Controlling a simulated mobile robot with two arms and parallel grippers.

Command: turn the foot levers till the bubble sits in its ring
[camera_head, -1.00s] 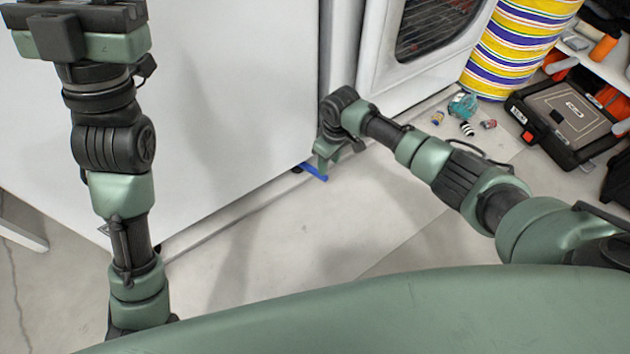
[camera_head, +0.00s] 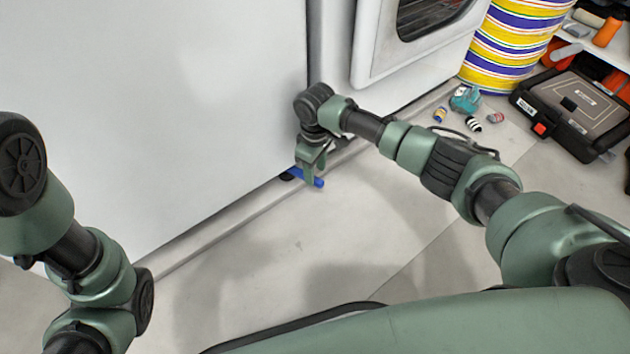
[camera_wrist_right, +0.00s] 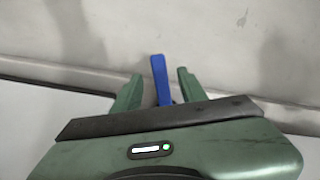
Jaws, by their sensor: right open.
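A blue foot lever (camera_head: 317,181) sticks out from under the bottom edge of the white appliance (camera_head: 200,100), near its right corner. My right gripper (camera_head: 312,168) is at the lever. In the right wrist view the blue lever (camera_wrist_right: 160,78) stands between the two green fingers of my right gripper (camera_wrist_right: 158,84), with gaps on both sides, so the gripper is open around it. My left arm is at the left edge of the head view; its gripper is out of the picture. No bubble or ring shows in these views.
A second white appliance with a dark window (camera_head: 430,15) stands to the right. Several small items, a teal tool (camera_head: 465,99) among them, lie on the floor near a striped drum (camera_head: 510,45) and a black case (camera_head: 572,112). The floor in front is clear.

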